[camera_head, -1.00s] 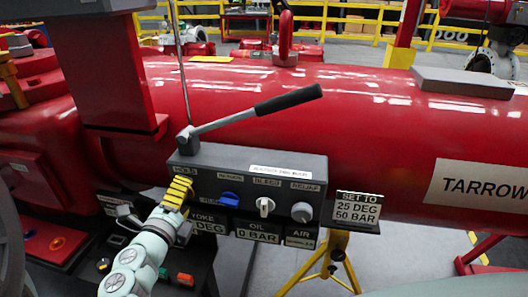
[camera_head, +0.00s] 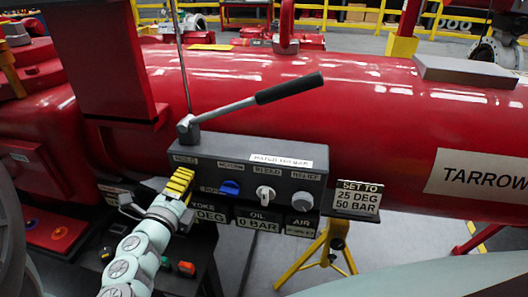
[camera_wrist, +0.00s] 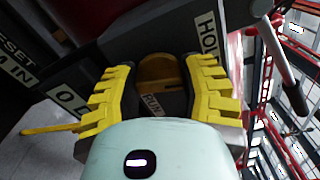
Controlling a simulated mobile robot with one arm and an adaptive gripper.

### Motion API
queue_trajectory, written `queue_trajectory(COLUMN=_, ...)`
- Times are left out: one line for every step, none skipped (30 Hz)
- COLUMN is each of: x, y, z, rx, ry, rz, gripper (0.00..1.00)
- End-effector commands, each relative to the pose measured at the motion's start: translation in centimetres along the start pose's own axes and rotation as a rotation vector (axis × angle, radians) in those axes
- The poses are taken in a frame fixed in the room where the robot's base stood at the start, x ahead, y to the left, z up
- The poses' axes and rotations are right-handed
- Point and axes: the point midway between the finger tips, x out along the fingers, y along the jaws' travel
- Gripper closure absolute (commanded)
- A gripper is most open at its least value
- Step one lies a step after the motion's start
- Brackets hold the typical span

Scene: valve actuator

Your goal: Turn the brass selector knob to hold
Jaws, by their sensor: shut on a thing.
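The brass selector knob (camera_wrist: 158,70) shows between my fingers in the wrist view. It sits on the face of the dark control box (camera_head: 215,148), at its left end. The HOLD label (camera_wrist: 207,32) is to its upper right and the RUN label (camera_wrist: 152,105) is below it in that view. My gripper (camera_wrist: 162,72), with yellow ridged fingers, is shut on the knob. In the head view my gripper (camera_head: 179,183) covers the knob. The knob's exact pointing direction is hard to tell.
Right of the knob are a blue knob (camera_head: 230,188), a white bleed knob (camera_head: 265,193) and a grey relief knob (camera_head: 302,201). A black-handled lever (camera_head: 289,88) rises above the box. A sign (camera_head: 357,198) reads SET TO 25 DEG 50 BAR. The red pipe (camera_head: 400,130) runs behind.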

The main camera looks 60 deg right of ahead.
Motion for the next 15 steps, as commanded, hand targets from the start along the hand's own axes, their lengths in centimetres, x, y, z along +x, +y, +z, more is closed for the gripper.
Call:
queue_trajectory(x=0.02, y=-0.01, z=-0.04, rx=0.000, ry=0.001, rz=0.000, gripper=0.88)
queue_trajectory(x=0.02, y=-0.01, z=-0.04, rx=0.000, ry=0.001, rz=0.000, gripper=0.91)
queue_trajectory(x=0.02, y=-0.01, z=-0.03, rx=0.000, ry=0.001, rz=0.000, gripper=0.92)
queue_trajectory(x=0.02, y=-0.05, z=-0.03, rx=-0.004, ry=0.001, rz=0.000, gripper=0.92)
queue_trajectory(x=0.03, y=-0.09, z=-0.03, rx=-0.013, ry=0.002, rz=0.000, gripper=0.92)
queue_trajectory(x=0.03, y=-0.16, z=-0.02, rx=-0.032, ry=0.003, rz=0.001, gripper=0.93)
queue_trajectory(x=0.03, y=-0.20, z=-0.02, rx=-0.055, ry=0.003, rz=0.002, gripper=0.93)
queue_trajectory(x=0.02, y=-0.21, z=-0.02, rx=-0.078, ry=0.003, rz=0.004, gripper=0.93)
queue_trajectory(x=0.02, y=-0.22, z=0.00, rx=-0.113, ry=0.003, rz=0.004, gripper=0.93)
queue_trajectory(x=0.02, y=-0.23, z=0.01, rx=-0.138, ry=0.002, rz=0.004, gripper=0.93)
queue_trajectory(x=0.03, y=-0.22, z=0.01, rx=-0.159, ry=0.002, rz=0.003, gripper=0.93)
queue_trajectory(x=0.03, y=-0.19, z=-0.01, rx=-0.184, ry=0.002, rz=0.003, gripper=0.93)
queue_trajectory(x=0.03, y=-0.15, z=-0.02, rx=-0.198, ry=0.002, rz=0.003, gripper=0.93)
queue_trajectory(x=0.02, y=-0.10, z=-0.03, rx=-0.209, ry=0.001, rz=0.002, gripper=0.93)
queue_trajectory(x=0.02, y=-0.04, z=-0.05, rx=-0.217, ry=0.001, rz=0.002, gripper=0.93)
